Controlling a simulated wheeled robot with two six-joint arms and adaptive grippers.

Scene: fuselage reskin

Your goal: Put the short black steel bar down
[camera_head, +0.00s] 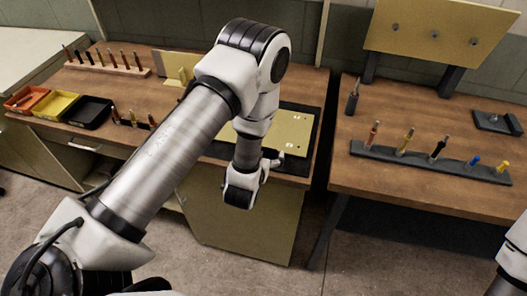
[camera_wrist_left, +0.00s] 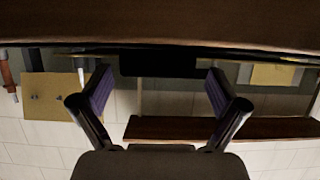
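The short black steel bar looks to be the dark block (camera_wrist_left: 158,63) in the left wrist view. That view is upside down, and the block appears to rest on the black-edged bench surface. My left gripper (camera_head: 272,160) is low at the front edge of the left bench. Its two fingers also show in the left wrist view (camera_wrist_left: 160,78), spread to either side of the block with a narrow gap on each side. In the head view I cannot make out the bar; my arm and gripper cover that spot. My right gripper is out of view; only part of my right arm shows.
A yellow-green panel (camera_head: 294,128) lies on a black mat (camera_head: 298,107) beside my left gripper. Orange (camera_head: 24,98), yellow (camera_head: 55,104) and black (camera_head: 86,111) bins stand at left. The right bench (camera_head: 420,190) holds a tool rack (camera_head: 425,166). A gap separates the benches.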

